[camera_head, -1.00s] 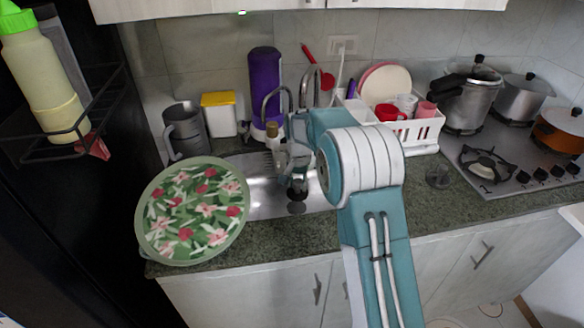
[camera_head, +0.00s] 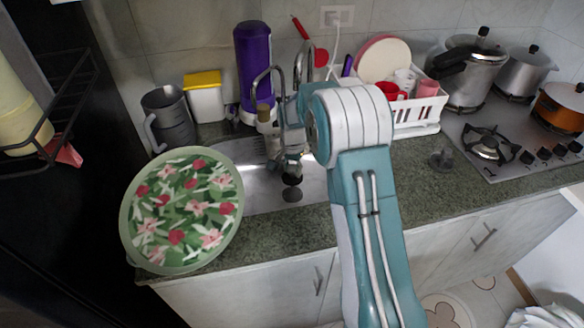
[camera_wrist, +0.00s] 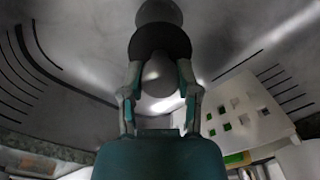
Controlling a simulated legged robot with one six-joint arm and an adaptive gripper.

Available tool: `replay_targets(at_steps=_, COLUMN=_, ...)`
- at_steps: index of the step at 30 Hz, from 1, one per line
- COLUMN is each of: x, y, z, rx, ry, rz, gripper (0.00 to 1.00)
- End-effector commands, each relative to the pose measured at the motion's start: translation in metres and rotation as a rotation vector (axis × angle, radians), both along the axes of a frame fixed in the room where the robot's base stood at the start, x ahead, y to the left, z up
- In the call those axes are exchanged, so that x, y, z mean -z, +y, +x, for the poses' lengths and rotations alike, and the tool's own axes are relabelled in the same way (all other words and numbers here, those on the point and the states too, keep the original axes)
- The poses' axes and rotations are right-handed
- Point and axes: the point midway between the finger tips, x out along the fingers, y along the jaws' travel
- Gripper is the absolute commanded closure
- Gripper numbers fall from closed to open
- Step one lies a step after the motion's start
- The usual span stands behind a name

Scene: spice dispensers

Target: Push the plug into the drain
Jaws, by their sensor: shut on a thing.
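The plug (camera_wrist: 160,42) is a dark round disc with a grey knob. My gripper (camera_wrist: 159,76) is shut on the knob, with one finger on each side. In the head view, the plug (camera_head: 292,180) hangs below my gripper (camera_head: 290,163) inside the steel sink (camera_head: 255,188). The drain (camera_head: 292,195) is a dark round spot on the sink floor just below the plug in the picture. In the wrist view, the drain (camera_wrist: 158,12) shows as a grey round area beyond the disc, partly covered by it. Plug and drain look apart in the head view.
The faucet (camera_head: 268,72) rises close behind my gripper. A floral plate (camera_head: 185,212) overlaps the sink's left side. A white dish rack (camera_head: 418,115) stands on the right, also visible in the wrist view (camera_wrist: 240,118). A purple bottle (camera_head: 254,65) stands behind.

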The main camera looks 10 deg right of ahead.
Motion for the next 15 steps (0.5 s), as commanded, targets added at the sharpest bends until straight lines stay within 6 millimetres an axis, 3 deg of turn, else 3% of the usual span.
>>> replay_targets(at_steps=15, x=0.029, y=0.000, z=0.000, rx=-0.001, ry=0.005, rz=-0.004, gripper=1.00)
